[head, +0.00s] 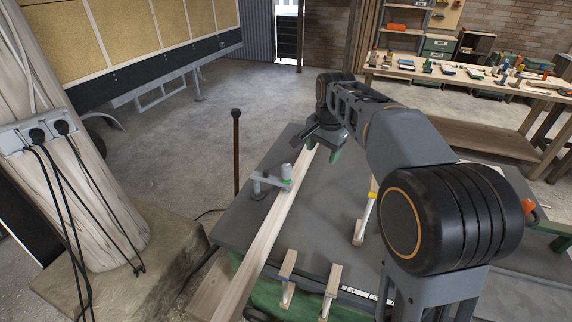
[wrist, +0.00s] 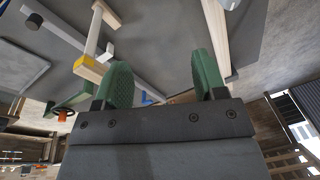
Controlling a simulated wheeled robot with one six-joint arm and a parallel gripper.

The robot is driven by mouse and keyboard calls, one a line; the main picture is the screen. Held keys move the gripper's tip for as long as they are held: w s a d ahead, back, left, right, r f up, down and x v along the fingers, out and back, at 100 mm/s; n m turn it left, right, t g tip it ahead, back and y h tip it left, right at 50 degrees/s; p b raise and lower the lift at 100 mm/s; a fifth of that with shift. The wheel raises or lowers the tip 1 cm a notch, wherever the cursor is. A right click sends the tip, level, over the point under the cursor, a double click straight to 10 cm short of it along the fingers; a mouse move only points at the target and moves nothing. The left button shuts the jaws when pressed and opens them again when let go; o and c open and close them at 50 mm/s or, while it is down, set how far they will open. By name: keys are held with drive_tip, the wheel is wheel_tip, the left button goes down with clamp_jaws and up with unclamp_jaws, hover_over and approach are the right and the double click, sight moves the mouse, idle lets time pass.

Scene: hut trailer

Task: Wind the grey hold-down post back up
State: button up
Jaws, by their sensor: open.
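The grey hold-down post (head: 286,184) has a greenish cap and stands at the end of a short grey arm (head: 268,179) over a long pale wooden board (head: 262,240). Its foot is at the board; I cannot tell whether it presses on it. My gripper (head: 323,149) is beyond the post, above the far end of the board, with its green-padded fingers apart and nothing between them. In the wrist view, my gripper (wrist: 163,80) is open and the board (wrist: 215,30) runs up beside the right finger. A pale rounded part at the top edge there is too cut off to name.
The board lies across a dark grey machine table (head: 325,225). A stick with a yellow band (head: 369,205) and wooden blocks (head: 288,268) are on the table's right and near side. A thin dark upright rod (head: 236,150) stands left of the post. A cabled wooden pillar (head: 75,175) is farther left.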

drive_tip(key=w+a+m+g+p, duration=0.1)
drive_tip(key=w+a+m+p, duration=0.3)
drive_tip(key=w, duration=0.7)
drive_tip(key=m+g+p, duration=0.1)
drive_tip(key=m+p, duration=0.1)
drive_tip(key=m, duration=0.4)
hover_over(286, 166)
wheel_tip(286, 166, down, 6)
wheel_tip(286, 166, down, 14)
drive_tip(key=b, duration=0.2)
drive_tip(key=shift+w+d+b, duration=0.1)
drive_tip(key=shift+b, duration=0.25)
drive_tip(key=c, duration=0.9)
